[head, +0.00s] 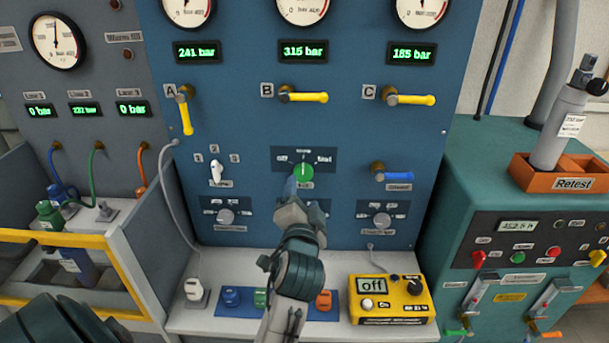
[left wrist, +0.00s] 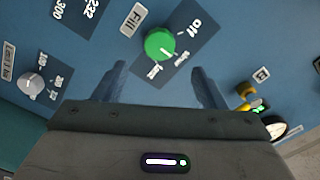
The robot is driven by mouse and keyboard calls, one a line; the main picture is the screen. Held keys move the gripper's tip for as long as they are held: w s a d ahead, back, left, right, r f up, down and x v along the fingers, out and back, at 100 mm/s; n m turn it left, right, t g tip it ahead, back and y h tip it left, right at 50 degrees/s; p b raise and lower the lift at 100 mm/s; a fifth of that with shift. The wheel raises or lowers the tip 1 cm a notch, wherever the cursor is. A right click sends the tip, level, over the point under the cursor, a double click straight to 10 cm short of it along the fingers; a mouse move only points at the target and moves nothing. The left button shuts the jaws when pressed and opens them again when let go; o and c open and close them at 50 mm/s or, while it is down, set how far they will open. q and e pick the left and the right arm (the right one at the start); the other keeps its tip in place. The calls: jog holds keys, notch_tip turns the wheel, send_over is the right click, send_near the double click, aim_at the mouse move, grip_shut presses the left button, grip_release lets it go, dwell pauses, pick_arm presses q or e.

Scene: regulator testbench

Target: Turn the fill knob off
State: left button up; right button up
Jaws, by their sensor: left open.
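The green fill knob (head: 303,172) sits on the blue panel, below valve B, on a dark plate (head: 325,158). In the left wrist view the knob (left wrist: 160,44) has a label "Fill" (left wrist: 133,19) beside it and off, slow and fast marks around it. Its pale pointer appears turned toward slow. My left gripper (head: 295,190) is just below and in front of the knob. In the left wrist view its open fingers (left wrist: 158,75) are spread, with the knob beyond the tips and between them; nothing is held. My right gripper is not seen.
Yellow lever handles (head: 308,97) are above, a blue lever (head: 398,175) right, and a white selector (head: 215,173) left. Lower knobs (head: 227,216) (head: 381,220) flank my arm. A yellow meter (head: 388,302) stands on the shelf below.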

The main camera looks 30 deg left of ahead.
aim_at(305, 175)
pick_arm(q)
jog(key=p+x, duration=0.1)
jog(key=x, duration=0.6)
jog(key=shift+p, duration=0.35)
jog(key=shift+w+a, duration=0.3)
jog(key=shift+w, duration=0.25)
jog(key=c, duration=1)
